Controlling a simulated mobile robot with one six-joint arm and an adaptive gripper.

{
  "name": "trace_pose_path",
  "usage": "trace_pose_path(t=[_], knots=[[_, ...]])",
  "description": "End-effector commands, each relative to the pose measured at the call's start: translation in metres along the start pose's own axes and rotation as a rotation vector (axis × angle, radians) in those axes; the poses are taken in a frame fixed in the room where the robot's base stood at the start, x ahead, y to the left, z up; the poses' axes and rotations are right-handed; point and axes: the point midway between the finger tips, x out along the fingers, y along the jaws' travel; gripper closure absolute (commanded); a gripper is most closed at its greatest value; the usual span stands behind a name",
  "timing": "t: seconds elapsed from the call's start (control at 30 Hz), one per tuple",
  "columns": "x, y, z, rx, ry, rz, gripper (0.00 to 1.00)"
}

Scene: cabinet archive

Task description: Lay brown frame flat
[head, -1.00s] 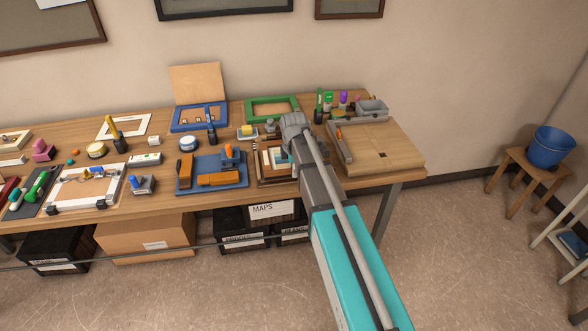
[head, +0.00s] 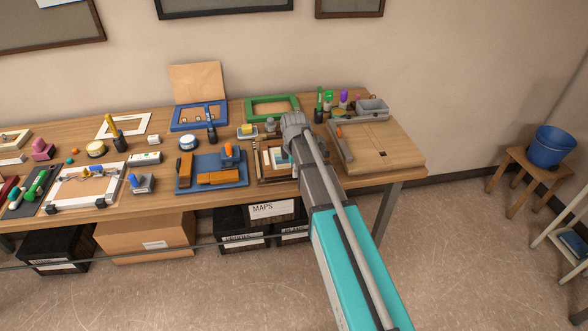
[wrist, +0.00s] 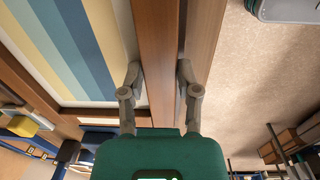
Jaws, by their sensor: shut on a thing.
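The brown frame (head: 276,180) is at the front of the workbench in the head view, partly hidden by my arm. It surrounds a picture with blue, cream and yellow stripes, which fills the left of the wrist view. My gripper (wrist: 158,75) is shut on one brown rail of the frame (wrist: 154,45), with one finger on each side of it. In the head view the fingers are hidden behind my wrist. I cannot tell for sure how far the frame is tilted.
A blue board with orange-brown blocks (head: 240,178) lies just left of the frame. A wooden board (head: 385,155) lies to the right. The bench's front edge is close, with boxes beneath.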

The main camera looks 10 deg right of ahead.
Motion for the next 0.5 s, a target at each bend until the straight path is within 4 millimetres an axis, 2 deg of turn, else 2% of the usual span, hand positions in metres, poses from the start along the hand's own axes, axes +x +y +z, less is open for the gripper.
trace_pose_path(t=[0.17,0.2,0.4,0.5], knots=[[0.0045,-0.0001,0.0000,0.000,0.000,0.001,1.00],[0.0043,-0.0001,0.0000,0.000,0.000,0.001,0.56],[0.0036,-0.0001,-0.0001,0.000,0.000,0.000,0.18],[0.0036,-0.0001,-0.0001,0.000,0.000,0.000,0.17]])
